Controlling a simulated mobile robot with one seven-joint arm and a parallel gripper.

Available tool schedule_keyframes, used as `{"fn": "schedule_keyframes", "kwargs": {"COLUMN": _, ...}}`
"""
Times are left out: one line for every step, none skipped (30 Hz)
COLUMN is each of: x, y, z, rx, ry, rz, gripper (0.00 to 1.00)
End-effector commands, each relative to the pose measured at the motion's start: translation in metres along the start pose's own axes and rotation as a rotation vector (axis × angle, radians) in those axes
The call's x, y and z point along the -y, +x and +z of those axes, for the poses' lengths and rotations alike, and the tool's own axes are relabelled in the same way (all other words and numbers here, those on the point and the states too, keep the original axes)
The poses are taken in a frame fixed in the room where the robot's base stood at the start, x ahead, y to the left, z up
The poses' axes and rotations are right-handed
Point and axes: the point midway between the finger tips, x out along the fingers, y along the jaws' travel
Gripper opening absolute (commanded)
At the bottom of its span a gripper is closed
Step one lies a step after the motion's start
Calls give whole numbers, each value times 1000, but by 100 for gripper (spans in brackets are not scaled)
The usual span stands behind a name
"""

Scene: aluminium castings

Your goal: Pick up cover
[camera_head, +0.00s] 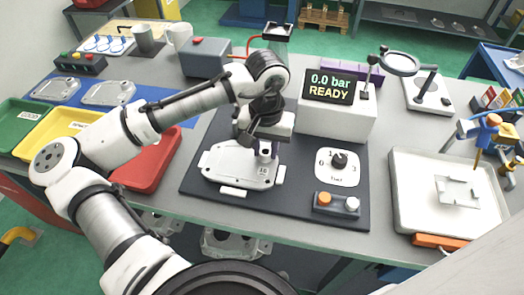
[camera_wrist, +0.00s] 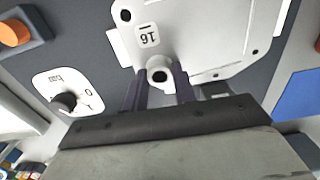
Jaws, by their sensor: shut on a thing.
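The cover (camera_head: 235,165) is a pale grey cast plate with corner holes and a label reading 16. It lies flat at or just above the dark test board (camera_head: 205,195); I cannot tell whether it touches. It also fills the top of the wrist view (camera_wrist: 215,40). My gripper (camera_head: 265,153) is over the cover's far right side. In the wrist view its two dark purple fingers (camera_wrist: 161,85) are shut on a round boss with a hole at the cover's edge, one finger on each side. The cover's far edge is partly hidden by my gripper in the head view.
The board also holds a dial (camera_head: 338,162), an orange and white button box (camera_head: 336,203) and a display (camera_head: 330,87) reading "0.0 bar READY". Two similar castings lie on a blue mat (camera_head: 70,102) at left. A white tray (camera_head: 410,215) is at right.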

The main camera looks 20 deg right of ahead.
Motion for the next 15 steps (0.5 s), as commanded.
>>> {"fn": "schedule_keyframes", "kwargs": {"x": 0, "y": -4, "z": -1, "rx": -3, "ry": 0, "rz": 0, "gripper": 0}}
{"fn": "schedule_keyframes", "kwargs": {"x": 0, "y": -7, "z": -1, "rx": -4, "ry": 0, "rz": 0, "gripper": 0}}
{"fn": "schedule_keyframes", "kwargs": {"x": 0, "y": -11, "z": 0, "rx": -2, "ry": 0, "rz": 0, "gripper": 0}}
{"fn": "schedule_keyframes", "kwargs": {"x": 0, "y": -15, "z": -1, "rx": -3, "ry": 0, "rz": 0, "gripper": 0}}
{"fn": "schedule_keyframes", "kwargs": {"x": 0, "y": -19, "z": -1, "rx": -4, "ry": -1, "rz": 0, "gripper": 0}}
{"fn": "schedule_keyframes", "kwargs": {"x": 0, "y": -25, "z": -1, "rx": -3, "ry": -1, "rz": 0, "gripper": 0}}
{"fn": "schedule_keyframes", "kwargs": {"x": 0, "y": -25, "z": 4, "rx": -1, "ry": 0, "rz": 1, "gripper": 0}}
{"fn": "schedule_keyframes", "kwargs": {"x": 0, "y": -23, "z": 12, "rx": -1, "ry": 1, "rz": 1, "gripper": 0}}
{"fn": "schedule_keyframes", "kwargs": {"x": 0, "y": -23, "z": 20, "rx": -2, "ry": 2, "rz": 1, "gripper": 0}}
{"fn": "schedule_keyframes", "kwargs": {"x": 1, "y": -22, "z": 27, "rx": -2, "ry": 0, "rz": 1, "gripper": 0}}
{"fn": "schedule_keyframes", "kwargs": {"x": 0, "y": -22, "z": 34, "rx": -2, "ry": 1, "rz": 2, "gripper": 0}}
{"fn": "schedule_keyframes", "kwargs": {"x": 1, "y": -23, "z": 44, "rx": -2, "ry": 1, "rz": 1, "gripper": 0}}
{"fn": "schedule_keyframes", "kwargs": {"x": 1, "y": -22, "z": 52, "rx": -3, "ry": 0, "rz": 0, "gripper": 0}}
{"fn": "schedule_keyframes", "kwargs": {"x": 1, "y": -22, "z": 60, "rx": -3, "ry": 1, "rz": 1, "gripper": 0}}
{"fn": "schedule_keyframes", "kwargs": {"x": 1, "y": -22, "z": 72, "rx": -4, "ry": 0, "rz": 1, "gripper": 0}}
